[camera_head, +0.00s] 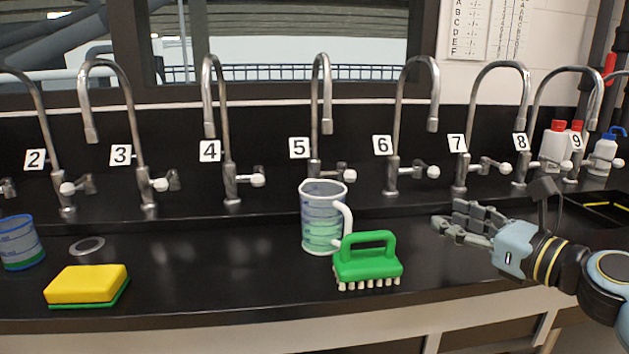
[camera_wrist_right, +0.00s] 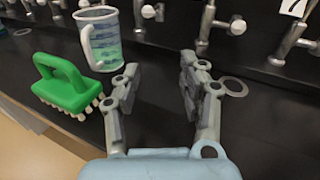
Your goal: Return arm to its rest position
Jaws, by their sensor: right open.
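My right gripper (camera_head: 462,225) reaches in from the right in the head view, above the black counter (camera_head: 200,285). It is open and empty, to the right of the green scrub brush and clear of it. In the right wrist view its two fingers (camera_wrist_right: 160,95) are spread apart with only bare counter between them. My left gripper is not in view.
A measuring jug (camera_head: 322,228) with green contents stands behind the green brush (camera_head: 368,262). A yellow sponge (camera_head: 87,284) and a blue-rimmed cup (camera_head: 20,243) are at the left. Numbered taps line the back; bottles (camera_head: 604,153) stand at the far right.

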